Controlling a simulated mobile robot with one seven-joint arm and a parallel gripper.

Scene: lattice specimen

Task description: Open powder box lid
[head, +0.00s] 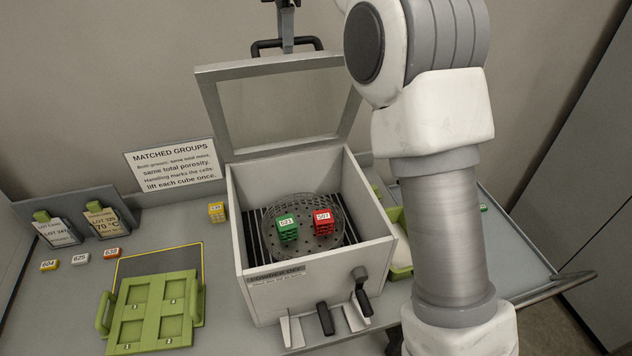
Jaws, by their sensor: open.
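The powder box (258,299) is a pale, open-topped box in the middle of the head view, with a name label on its front. Its lid (221,112), a grey frame with a clear pane, stands raised at the back, leaving the box open. A black bar handle (264,45) sits on the lid's upper edge. The tip of my gripper (287,30) shows at the top edge of the view, right at this handle. It is open; most of it is out of frame, and I cannot tell whether it touches the handle.
Inside, a round perforated plate (300,253) carries a green cube (287,227) and a red cube (323,222). A green tray (153,309) lies left, with a yellow cube (216,212) near the box. My arm covers the right side. A sign (173,167) stands behind.

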